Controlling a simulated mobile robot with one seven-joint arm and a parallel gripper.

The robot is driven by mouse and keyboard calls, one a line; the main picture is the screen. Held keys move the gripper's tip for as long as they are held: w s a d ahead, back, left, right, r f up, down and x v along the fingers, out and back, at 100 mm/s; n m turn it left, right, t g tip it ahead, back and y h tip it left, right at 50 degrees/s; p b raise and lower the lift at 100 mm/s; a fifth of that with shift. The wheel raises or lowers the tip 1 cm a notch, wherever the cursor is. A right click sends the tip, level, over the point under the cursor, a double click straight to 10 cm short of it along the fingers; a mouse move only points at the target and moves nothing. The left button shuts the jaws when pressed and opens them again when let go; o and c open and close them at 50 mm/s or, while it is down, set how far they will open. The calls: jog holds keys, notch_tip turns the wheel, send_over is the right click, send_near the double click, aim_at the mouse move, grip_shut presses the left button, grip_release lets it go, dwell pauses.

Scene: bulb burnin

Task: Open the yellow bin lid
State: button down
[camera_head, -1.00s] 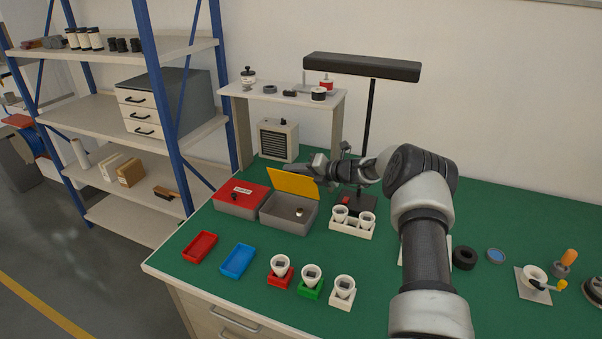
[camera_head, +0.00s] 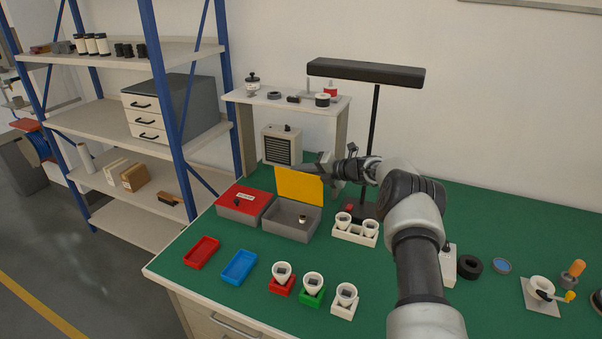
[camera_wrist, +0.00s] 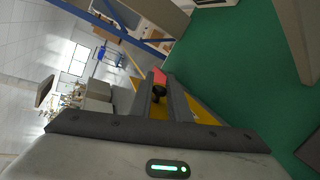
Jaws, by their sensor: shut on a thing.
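The yellow bin lid (camera_head: 299,186) stands raised, nearly upright, at the back edge of the grey bin (camera_head: 283,228). A small object (camera_head: 302,218) lies inside the open bin. My gripper (camera_wrist: 158,84) is shut on the lid's dark knob (camera_wrist: 158,92), which shows between its fingers in the wrist view. Yellow parts of the lid (camera_wrist: 202,111) show beside the fingers there. In the head view, my gripper (camera_head: 325,164) is behind the lid's upper right edge and is partly hidden.
A closed red-lidded bin (camera_head: 244,200) stands directly left of the open bin. A white holder with cups (camera_head: 356,232) and a black lamp stand (camera_head: 374,140) are to the right. A grey heater-like box (camera_head: 282,146) stands behind. Red and blue trays (camera_head: 238,266) lie in front.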

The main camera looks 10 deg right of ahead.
jog(key=c, duration=1.7)
grip_release()
jog(key=shift+f, duration=0.3)
jog(key=shift+r, duration=0.1)
jog(key=v, duration=1.7)
jog(key=shift+s+d, duration=0.2)
jog(key=shift+d, duration=0.05)
jog(key=shift+s, duration=0.1)
